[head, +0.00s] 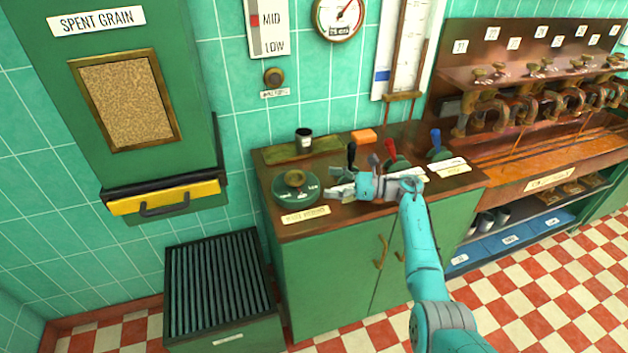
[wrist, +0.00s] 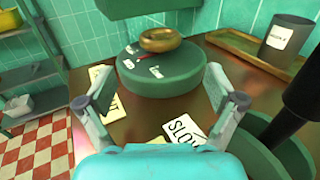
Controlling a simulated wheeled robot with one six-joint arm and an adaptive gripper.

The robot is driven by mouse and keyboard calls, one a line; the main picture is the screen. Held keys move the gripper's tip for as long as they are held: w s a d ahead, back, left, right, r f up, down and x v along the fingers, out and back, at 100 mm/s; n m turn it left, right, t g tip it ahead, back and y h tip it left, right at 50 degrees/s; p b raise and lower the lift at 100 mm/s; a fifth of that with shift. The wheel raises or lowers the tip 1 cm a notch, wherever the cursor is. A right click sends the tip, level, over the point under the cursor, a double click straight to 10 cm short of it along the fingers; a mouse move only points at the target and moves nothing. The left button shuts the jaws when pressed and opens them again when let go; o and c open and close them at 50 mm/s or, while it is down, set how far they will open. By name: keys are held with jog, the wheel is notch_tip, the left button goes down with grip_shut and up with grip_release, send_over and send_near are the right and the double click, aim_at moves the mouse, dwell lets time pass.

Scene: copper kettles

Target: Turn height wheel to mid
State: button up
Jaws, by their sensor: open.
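The height wheel, a green round base (head: 308,197) with a brass ring-shaped knob (head: 293,178) on top, sits at the left end of the counter. In the wrist view the green base (wrist: 165,80) is straight ahead, with its brass ring (wrist: 161,39), small white labels and a red mark on top. My gripper (head: 332,188) is just right of the wheel, pointing left. In the wrist view its open fingers (wrist: 161,98) are spread either side of the base's near side, empty, and do not visibly touch it. The marks on the wheel are too small to read.
A wall gauge (head: 267,28) reads MID and LOW, with a red marker beside MID. A black-handled lever (head: 351,155) stands close to my gripper; red (head: 391,150) and blue (head: 435,140) levers are farther right. A dark cup (head: 304,140) stands behind the wheel.

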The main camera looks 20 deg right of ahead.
jog(key=shift+v, duration=1.3)
jog(key=shift+s, duration=0.1)
